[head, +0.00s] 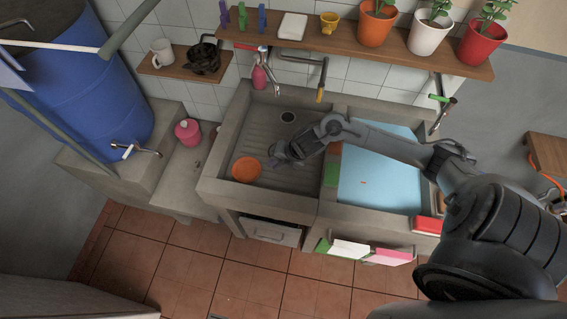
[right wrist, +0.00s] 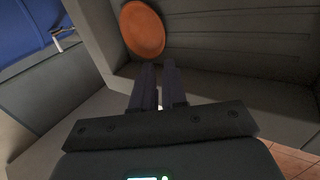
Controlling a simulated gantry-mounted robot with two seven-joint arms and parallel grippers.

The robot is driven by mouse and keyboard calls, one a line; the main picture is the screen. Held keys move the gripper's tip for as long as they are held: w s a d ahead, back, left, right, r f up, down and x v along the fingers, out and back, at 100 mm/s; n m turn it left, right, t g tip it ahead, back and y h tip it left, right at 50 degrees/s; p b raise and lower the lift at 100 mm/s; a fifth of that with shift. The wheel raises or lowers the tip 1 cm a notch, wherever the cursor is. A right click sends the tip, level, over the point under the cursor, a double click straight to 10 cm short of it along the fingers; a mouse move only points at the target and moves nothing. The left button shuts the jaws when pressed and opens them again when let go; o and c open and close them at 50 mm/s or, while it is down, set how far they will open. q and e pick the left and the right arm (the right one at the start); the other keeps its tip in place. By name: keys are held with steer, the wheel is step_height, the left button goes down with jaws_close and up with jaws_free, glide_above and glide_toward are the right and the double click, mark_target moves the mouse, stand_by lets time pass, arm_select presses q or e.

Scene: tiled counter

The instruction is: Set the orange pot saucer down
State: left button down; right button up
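The orange pot saucer (head: 246,169) is in the left basin of the concrete sink (head: 212,178), near its front left corner. In the right wrist view the saucer (right wrist: 143,29) is just beyond the fingertips, with its round face showing. My right gripper (head: 277,153) reaches over the left basin, just right of the saucer. In the right wrist view its fingers (right wrist: 160,66) are close together, with only a narrow gap and nothing seen between them. A small space seems to part the fingertips from the saucer's rim. My left gripper is not in view.
The ribbed basin floor (head: 268,120) is bare behind the saucer. The right basin has a light blue panel (head: 380,185). Faucets (head: 322,80) hang over the back. A wooden shelf (head: 400,58) holds several potted plants.

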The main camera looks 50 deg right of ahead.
steer(key=s+a+m, duration=0.1)
steer(key=a, duration=0.1)
steer(key=a+m+t, duration=0.1)
steer(key=a+m, duration=0.1)
steer(key=a, duration=0.1)
steer(key=s+a+m, duration=0.1)
steer(key=a+m, duration=0.1)
steer(key=a, duration=0.1)
steer(key=shift+s+r+t+h, duration=0.15)
steer(key=shift+s+t+h, duration=0.15)
steer(key=shift+s+h, duration=0.1)
steer(key=s+a+m, duration=0.2)
steer(key=shift+a+r+m+h, duration=0.15)
steer(key=shift+r+m+h, duration=0.15)
steer(key=shift+r+m, duration=0.1)
steer(key=s+a+r+m+g+h, duration=0.1)
steer(key=s+a+r+m+g, duration=0.1)
steer(key=s+m, duration=1.1)
step_height(320, 180, up, 2)
steer(key=shift+s+r+g, duration=0.2)
steer(key=shift+s+g, duration=0.15)
steer(key=shift+g, duration=0.55)
